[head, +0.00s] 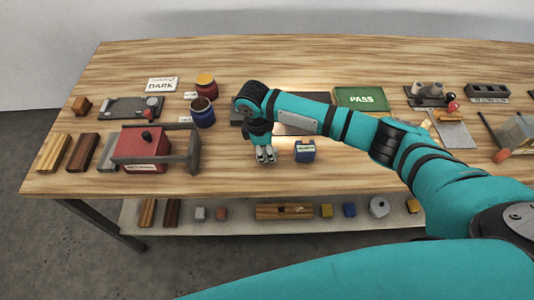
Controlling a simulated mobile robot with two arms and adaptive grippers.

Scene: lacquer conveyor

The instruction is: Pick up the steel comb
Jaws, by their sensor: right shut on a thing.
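My right gripper (265,156) points down at the front middle of the wooden workbench (240,178). Its fingers are shut on a small grey metal piece that looks like the steel comb; the fingers hide most of it. I cannot tell whether the piece touches the bench top. My left gripper is not in view.
A blue block with a label (305,152) stands close right of the gripper. A green PASS tray (361,98) lies behind my arm. A lower shelf (235,222) holds several small parts.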

